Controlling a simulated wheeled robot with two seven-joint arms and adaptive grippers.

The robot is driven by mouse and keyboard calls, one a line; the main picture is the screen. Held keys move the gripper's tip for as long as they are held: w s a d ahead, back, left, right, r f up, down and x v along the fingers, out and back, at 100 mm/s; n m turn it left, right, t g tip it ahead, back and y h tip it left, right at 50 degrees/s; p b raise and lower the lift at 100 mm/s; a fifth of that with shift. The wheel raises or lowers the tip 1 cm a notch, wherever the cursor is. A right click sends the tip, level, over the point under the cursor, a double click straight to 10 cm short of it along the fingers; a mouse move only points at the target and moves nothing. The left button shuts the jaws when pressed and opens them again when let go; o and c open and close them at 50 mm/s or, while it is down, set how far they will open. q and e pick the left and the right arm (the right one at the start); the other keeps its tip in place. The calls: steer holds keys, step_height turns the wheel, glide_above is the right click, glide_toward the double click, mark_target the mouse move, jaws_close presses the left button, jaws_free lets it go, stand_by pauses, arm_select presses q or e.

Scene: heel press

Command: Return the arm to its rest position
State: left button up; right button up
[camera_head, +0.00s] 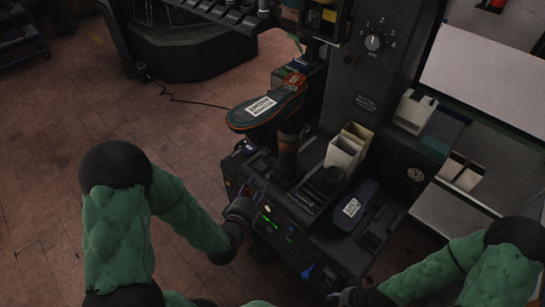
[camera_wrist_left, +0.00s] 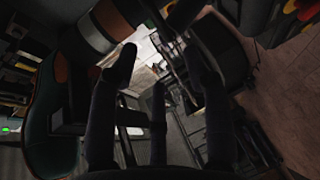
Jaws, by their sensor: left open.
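My left arm, in green padding, comes in from the left. Its dark left gripper (camera_head: 256,196) is at the front left edge of the press machine, beside the lit buttons. In the left wrist view the left gripper's dark fingers (camera_wrist_left: 160,75) are spread with nothing between them. My right arm (camera_head: 455,268) comes in from the lower right. Its dark right gripper (camera_head: 350,297) is at the bottom edge near the machine's front corner, too dark and cut off to read.
The press machine (camera_head: 315,215) fills the centre. A shoe (camera_head: 262,107) with a white label sits sole up on its post. Pale bins (camera_head: 346,147) and a dark labelled item (camera_head: 354,208) are on the machine. Brick floor (camera_head: 60,160) is open at left.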

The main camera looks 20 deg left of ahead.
arm_select(q)
steer(key=d+f+m+g+h, duration=0.2)
steer(key=d+f+m+g, duration=0.2)
steer(key=f, duration=0.5)
steer(key=s+d+f+m+g+h, duration=0.1)
steer(key=s+d+f+m+g, duration=0.4)
steer(key=s+f, duration=0.2)
steer(key=s+d+f+m+g+h, duration=0.1)
steer(key=s+d+f+m+g, duration=0.5)
steer(key=f, duration=0.4)
steer(key=shift+s+d+f+h, duration=0.3)
steer(key=shift+s+h, duration=0.1)
steer(key=shift+s, duration=0.3)
